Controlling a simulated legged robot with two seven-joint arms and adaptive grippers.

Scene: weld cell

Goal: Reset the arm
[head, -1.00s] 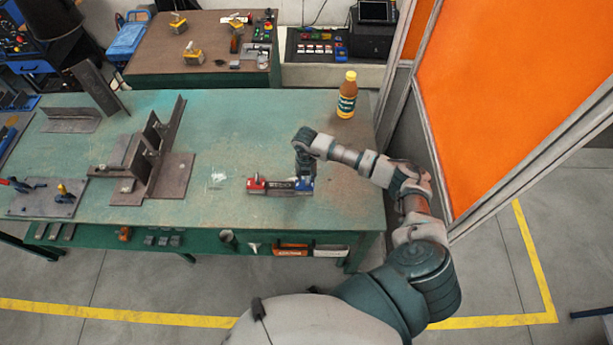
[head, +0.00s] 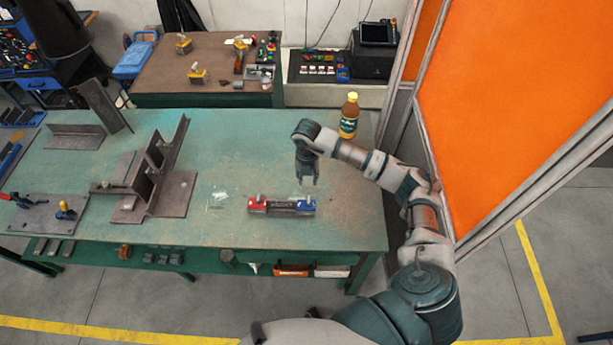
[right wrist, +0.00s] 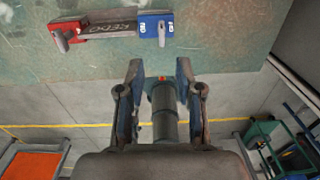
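My right arm reaches in from the lower right in the head view. Its gripper (head: 307,182) points down over the green table (head: 240,150), a little above and behind the blue end of a red and blue bar-shaped tool (head: 282,206). In the right wrist view the gripper (right wrist: 158,70) has its two fingers apart with nothing between them. The red and blue tool (right wrist: 110,28) lies on the table beyond the fingertips, apart from them. My left gripper is not in view.
A bottle with a yellow cap (head: 349,116) stands at the table's back right. Welded steel angle pieces (head: 155,180) stand left of the tool. An orange screen panel (head: 510,110) rises close on the right. The table's middle is mostly clear.

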